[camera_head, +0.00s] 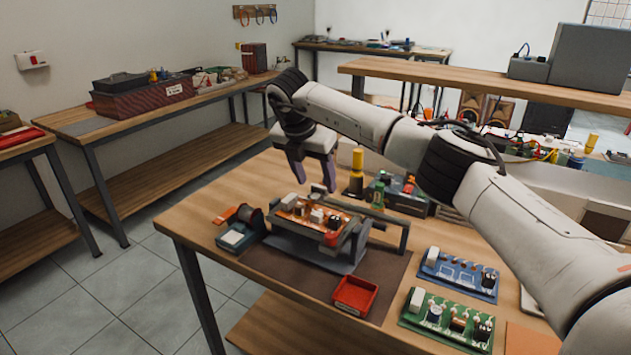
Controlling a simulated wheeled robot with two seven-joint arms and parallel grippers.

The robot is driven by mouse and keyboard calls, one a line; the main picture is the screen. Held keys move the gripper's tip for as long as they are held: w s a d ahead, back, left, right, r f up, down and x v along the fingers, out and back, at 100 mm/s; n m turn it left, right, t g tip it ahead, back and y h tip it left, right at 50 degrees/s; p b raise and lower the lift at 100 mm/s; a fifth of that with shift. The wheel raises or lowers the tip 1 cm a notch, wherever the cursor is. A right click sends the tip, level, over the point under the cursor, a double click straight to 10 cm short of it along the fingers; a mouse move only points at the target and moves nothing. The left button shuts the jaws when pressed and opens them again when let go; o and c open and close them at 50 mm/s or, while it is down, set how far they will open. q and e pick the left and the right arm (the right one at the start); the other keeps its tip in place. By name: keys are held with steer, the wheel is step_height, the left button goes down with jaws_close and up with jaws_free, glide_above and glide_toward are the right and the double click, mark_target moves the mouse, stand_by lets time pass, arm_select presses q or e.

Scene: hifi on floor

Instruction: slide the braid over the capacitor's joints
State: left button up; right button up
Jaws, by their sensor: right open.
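An orange circuit board (290,214) with white and dark components is held in a grey board holder (313,256) on the workbench. I cannot tell for sure which component is the capacitor, and its joints are too small to make out. A small dark roll with an orange piece (226,216) lies left of the holder; it may be the braid, but I cannot tell. My right gripper (313,178) hangs above the back of the board with its purple fingers pointing down. It is open, with nothing visible between the fingers. My left gripper is out of view.
A red tray (355,295) sits in front of the holder. Blue (458,274) and green (446,322) boards lie to the right. A yellow-topped bottle (357,173) stands behind the gripper. A teal box (236,237) is left of the holder.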

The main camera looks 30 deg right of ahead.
steer(key=v, duration=0.9)
steer(key=shift+s+r, duration=0.1)
